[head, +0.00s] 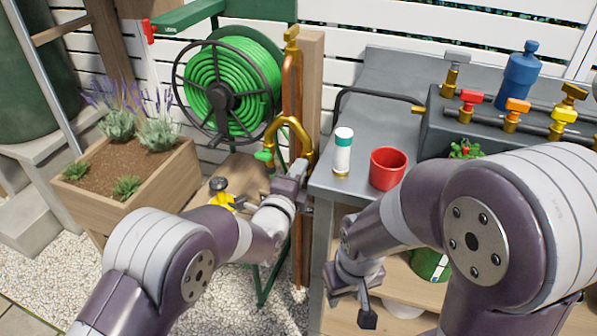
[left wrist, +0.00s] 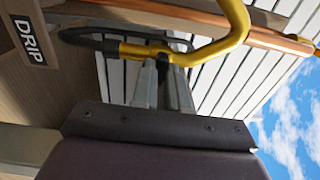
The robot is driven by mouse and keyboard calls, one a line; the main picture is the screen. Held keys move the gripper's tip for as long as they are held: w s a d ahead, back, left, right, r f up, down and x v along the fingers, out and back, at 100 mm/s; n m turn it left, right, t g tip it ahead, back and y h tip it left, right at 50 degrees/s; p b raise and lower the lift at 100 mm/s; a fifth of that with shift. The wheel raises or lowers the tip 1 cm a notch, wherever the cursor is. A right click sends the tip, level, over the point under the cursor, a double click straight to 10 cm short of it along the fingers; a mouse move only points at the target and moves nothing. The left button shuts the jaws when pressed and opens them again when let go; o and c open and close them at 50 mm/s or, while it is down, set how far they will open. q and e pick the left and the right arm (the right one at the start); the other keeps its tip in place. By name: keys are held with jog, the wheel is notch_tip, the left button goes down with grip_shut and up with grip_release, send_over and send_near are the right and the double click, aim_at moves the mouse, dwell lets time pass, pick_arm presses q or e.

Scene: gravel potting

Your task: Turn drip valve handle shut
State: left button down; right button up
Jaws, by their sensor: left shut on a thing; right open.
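My left gripper (head: 298,168) is beside the copper standpipe (head: 292,85), just under its curved brass spout (head: 290,124). In the left wrist view its two grey fingers (left wrist: 165,82) are shut on a small dark part, which I take for the drip valve handle (left wrist: 163,60), at a brass fitting (left wrist: 135,50). The fingers hide most of the handle, so its exact angle is unclear. A DRIP sign (left wrist: 28,40) is at the left of that view. My right gripper (head: 351,306) is open and empty, low in front of the bench.
A white bottle with a green band (head: 342,152) and a red pot (head: 388,168) stand on the grey bench (head: 325,178). A manifold with coloured valves (head: 510,116) is behind. A green hose reel (head: 232,88) and a planter (head: 135,190) are to the left.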

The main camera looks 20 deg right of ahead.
pick_arm(q)
jog(key=c, duration=1.1)
grip_release()
jog(key=shift+c, duration=0.2)
jog(key=p+v, duration=0.2)
jog(key=v, duration=1)
jog(key=shift+s+a+p, duration=0.25)
jog(key=shift+s+p, duration=0.05)
jog(key=shift+p, duration=0.05)
